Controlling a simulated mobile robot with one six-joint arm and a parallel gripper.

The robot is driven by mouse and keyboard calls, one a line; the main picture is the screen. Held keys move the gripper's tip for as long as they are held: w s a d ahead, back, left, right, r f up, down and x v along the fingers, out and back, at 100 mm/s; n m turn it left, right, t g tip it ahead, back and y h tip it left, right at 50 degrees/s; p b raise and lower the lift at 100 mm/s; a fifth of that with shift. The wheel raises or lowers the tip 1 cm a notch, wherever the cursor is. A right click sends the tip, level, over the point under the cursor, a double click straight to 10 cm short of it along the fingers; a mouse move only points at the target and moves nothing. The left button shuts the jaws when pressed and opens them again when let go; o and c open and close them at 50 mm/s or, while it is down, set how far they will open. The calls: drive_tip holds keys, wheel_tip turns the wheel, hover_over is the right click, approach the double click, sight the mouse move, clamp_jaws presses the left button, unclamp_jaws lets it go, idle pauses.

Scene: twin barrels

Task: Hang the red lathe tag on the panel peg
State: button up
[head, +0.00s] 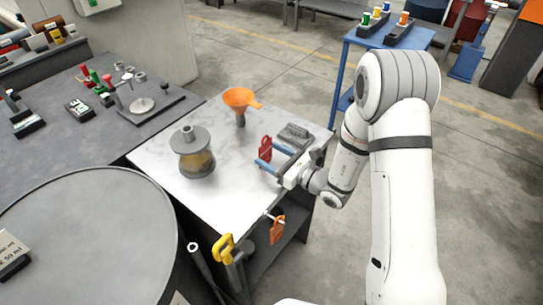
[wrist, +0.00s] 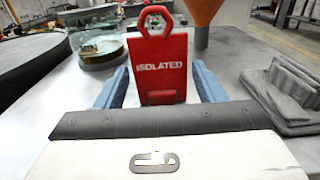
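The red lathe tag (head: 265,147) stands upright on the pale bench top. In the wrist view the tag (wrist: 160,62) faces me, with "ISOLATED" in white letters and a hexagonal hole at its top. My gripper (head: 267,155) is low over the bench at the tag. Its two blue fingers are open, one on each side of the tag, and gaps show between tag and fingers in the wrist view (wrist: 160,74). An orange tag (head: 277,230) hangs at the bench's front side, near a small peg-like end (head: 270,215). I cannot tell whether this is the panel peg.
A lidded glass jar (head: 195,158) and an orange funnel (head: 240,98) stand on the bench (head: 225,205). A grey ridged block (head: 295,135) is just beyond my gripper. A yellow handle (head: 223,247) sticks up at the bench's front. A large dark barrel (head: 90,235) stands at left.

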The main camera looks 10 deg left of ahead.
drive_tip(key=shift+o, duration=1)
drive_tip(key=shift+r, duration=0.15)
drive_tip(key=shift+d, duration=0.15)
drive_tip(key=b+v, duration=0.1)
drive_tip(key=v, duration=1)
drive_tip(key=shift+s+d, duration=0.2)
drive_tip(key=shift+d, duration=0.15)
